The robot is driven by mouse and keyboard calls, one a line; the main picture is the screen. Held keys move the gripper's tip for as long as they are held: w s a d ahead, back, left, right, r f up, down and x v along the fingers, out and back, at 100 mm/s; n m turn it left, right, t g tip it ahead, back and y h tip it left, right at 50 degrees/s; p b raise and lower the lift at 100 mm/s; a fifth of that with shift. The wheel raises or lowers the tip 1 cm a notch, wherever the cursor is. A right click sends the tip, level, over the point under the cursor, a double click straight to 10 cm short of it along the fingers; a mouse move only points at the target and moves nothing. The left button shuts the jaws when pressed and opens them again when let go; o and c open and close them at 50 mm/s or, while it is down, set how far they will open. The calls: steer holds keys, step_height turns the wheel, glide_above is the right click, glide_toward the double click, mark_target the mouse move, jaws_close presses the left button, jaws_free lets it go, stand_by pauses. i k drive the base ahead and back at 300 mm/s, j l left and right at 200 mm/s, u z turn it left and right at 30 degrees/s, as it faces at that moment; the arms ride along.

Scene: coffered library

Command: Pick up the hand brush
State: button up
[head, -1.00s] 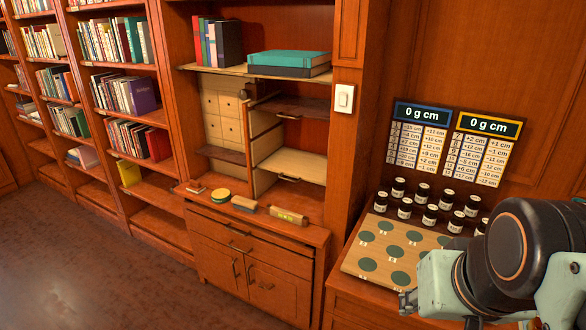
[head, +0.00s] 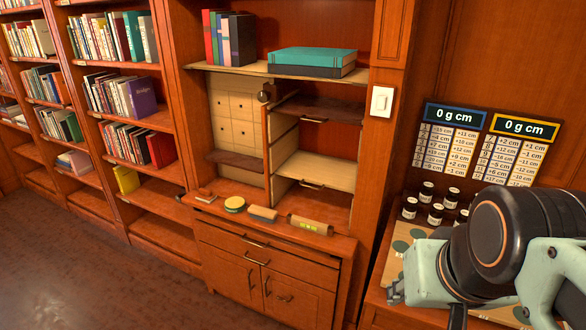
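A small block-like item with a tan top and a greyish front (head: 262,214) lies on the ledge of the wooden cabinet. It may be the hand brush, but it is too small to tell for sure. Beside it on the right lies a longer brown item with a yellow-green label (head: 311,225). My arm shows large at the lower right, in front of the side counter and well apart from the ledge. My gripper's fingers cannot be made out clearly, so its opening and anything in it are unclear.
Above stand open cubbies with a drawer (head: 313,172). Dark jars (head: 435,215) stand on the right counter. Bookshelves line the left; the floor (head: 110,285) is clear.

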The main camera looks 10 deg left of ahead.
mark_target(262, 214)
steer(key=i+j, duration=0.15)
steer(key=j, duration=0.25)
steer(key=i+j, duration=0.2)
steer(key=j, duration=0.15)
steer(key=i+j, duration=0.6)
steer(key=j, duration=0.1)
